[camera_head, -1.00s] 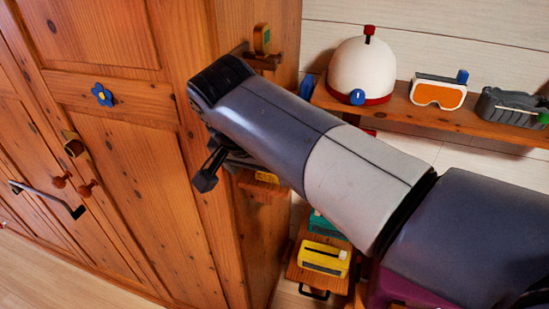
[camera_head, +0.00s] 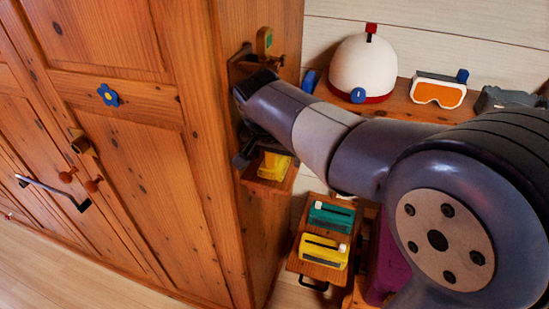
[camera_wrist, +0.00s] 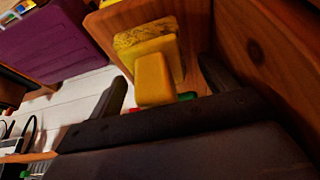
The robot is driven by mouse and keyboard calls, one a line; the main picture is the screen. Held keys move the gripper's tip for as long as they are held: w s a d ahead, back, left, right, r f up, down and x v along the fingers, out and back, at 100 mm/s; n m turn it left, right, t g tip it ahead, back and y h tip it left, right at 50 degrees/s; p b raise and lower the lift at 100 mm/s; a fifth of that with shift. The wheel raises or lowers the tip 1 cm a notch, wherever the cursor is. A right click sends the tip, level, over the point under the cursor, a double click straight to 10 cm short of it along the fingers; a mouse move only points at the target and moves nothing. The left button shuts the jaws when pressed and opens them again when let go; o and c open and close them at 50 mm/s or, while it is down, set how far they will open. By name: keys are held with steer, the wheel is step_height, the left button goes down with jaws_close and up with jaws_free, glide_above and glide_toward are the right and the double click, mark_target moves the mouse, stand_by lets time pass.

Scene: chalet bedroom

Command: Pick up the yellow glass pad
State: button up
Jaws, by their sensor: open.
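The yellow glass pad (camera_wrist: 145,40) shows in the wrist view as a mottled yellow slab with a smooth yellow block in front of it. In the head view the yellow piece (camera_head: 273,166) sits on a small wooden shelf on the cabinet's side, partly hidden by my arm. My gripper (camera_wrist: 165,84) is open, with one dark finger on each side of the yellow block. Whether either finger touches it cannot be told. In the head view my gripper (camera_head: 246,153) is beside the small shelf, mostly hidden by the arm.
The wooden cabinet (camera_head: 140,180) stands close on the left. A lower shelf holds a green slotted box (camera_head: 331,217) and a yellow slotted box (camera_head: 323,251). A white helmet (camera_head: 362,70) and orange goggles (camera_head: 437,91) stand on the back shelf. A purple object (camera_wrist: 60,42) is at left in the wrist view.

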steer(key=shift+c, duration=0.6)
steer(key=c, duration=1)
steer(key=shift+o, duration=0.2)
steer(key=shift+b, duration=0.45)
steer(key=s+a+b, duration=0.2)
steer(key=s+a, duration=0.1)
steer(key=s, duration=0.5)
steer(key=s+a+b, duration=0.2)
steer(key=s+a, duration=0.1)
steer(key=s, duration=0.6)
steer(key=shift+r, duration=0.1)
